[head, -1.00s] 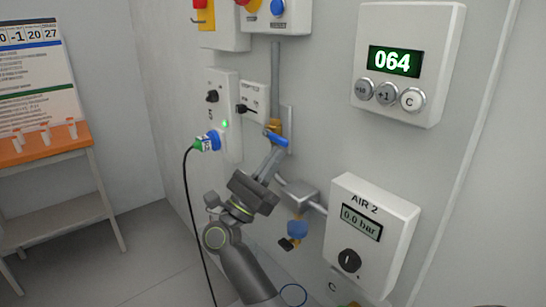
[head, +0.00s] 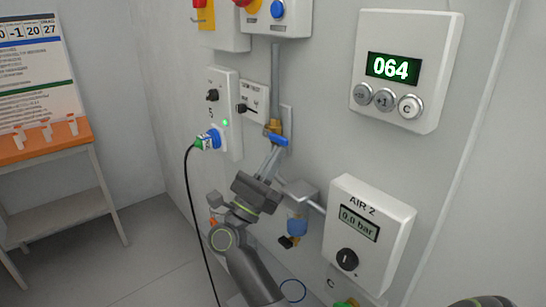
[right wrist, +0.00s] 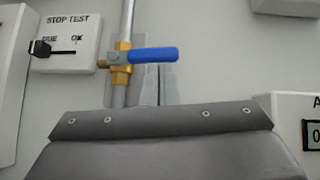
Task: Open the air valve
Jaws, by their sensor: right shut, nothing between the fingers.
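The air valve has a brass body (head: 274,126) on a vertical grey pipe and a blue lever (head: 279,140). In the right wrist view the brass body (right wrist: 121,65) is at upper left centre. Its blue lever (right wrist: 155,55) points right, across the pipe. My right gripper (head: 272,157) comes up from below, with its fingertips just under the lever. In the right wrist view the fingers (right wrist: 157,88) are together and empty, below the lever. I cannot tell whether they touch it. My left gripper is not in view.
The AIR 2 box (head: 369,235) at lower right reads 0.0 bar. A filter unit with a blue bowl (head: 297,220) is right of my arm. A socket panel (head: 225,110) with a plugged cable (head: 188,190) is to the left. A counter box (head: 407,70) shows 064.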

